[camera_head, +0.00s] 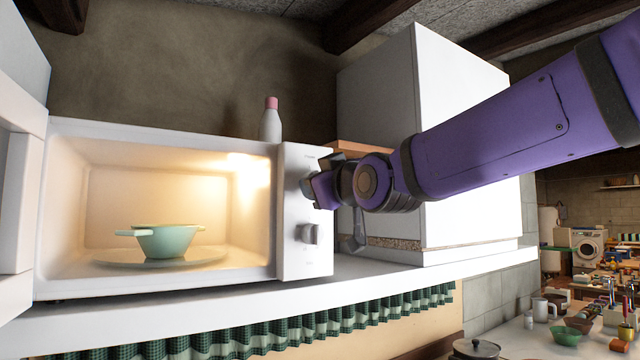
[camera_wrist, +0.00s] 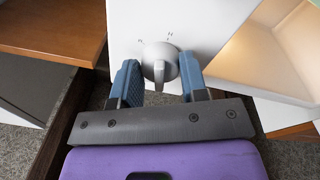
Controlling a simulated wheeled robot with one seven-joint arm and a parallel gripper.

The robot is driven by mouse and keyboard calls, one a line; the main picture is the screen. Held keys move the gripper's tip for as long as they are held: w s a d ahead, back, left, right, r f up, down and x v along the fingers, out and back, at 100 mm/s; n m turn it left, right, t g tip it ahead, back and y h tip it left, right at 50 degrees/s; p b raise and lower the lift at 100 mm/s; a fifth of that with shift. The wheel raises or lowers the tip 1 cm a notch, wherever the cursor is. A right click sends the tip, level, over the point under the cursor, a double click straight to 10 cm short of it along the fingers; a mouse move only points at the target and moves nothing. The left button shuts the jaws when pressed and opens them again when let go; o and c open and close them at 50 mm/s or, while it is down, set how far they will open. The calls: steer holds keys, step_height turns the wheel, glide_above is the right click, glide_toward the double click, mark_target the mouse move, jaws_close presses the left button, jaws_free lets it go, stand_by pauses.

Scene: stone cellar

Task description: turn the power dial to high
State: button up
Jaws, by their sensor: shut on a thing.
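The white microwave (camera_head: 160,131) stands on a shelf with its door open at the left. Its right-hand panel carries two dials, one above the other. My gripper (camera_head: 314,188) is at the upper dial (camera_head: 305,187), partly hiding it. The lower dial (camera_head: 309,234) is free. In the wrist view a grey-white dial (camera_wrist: 158,50) sits between the two blue fingers of my gripper (camera_wrist: 159,68), its ridge pointing down in the picture. My gripper is shut on this dial. Small marks show beside it, too small to read.
Inside the lit microwave a green bowl (camera_head: 166,241) sits on the turntable plate (camera_head: 105,260). A white bottle with a pink cap (camera_head: 271,122) stands behind the microwave. A tall white cabinet (camera_head: 385,95) stands close on the right. The shelf (camera_head: 300,290) in front is clear.

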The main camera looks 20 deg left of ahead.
steer(key=shift+f+m, duration=0.1)
steer(key=shift+m, duration=1.5)
steer(key=o, duration=0.9)
steer(key=shift+s, duration=0.1)
steer(key=v, duration=1)
steer(key=shift+s+d, duration=0.15)
steer(key=shift+s, duration=0.15)
steer(key=shift+h, duration=0.3)
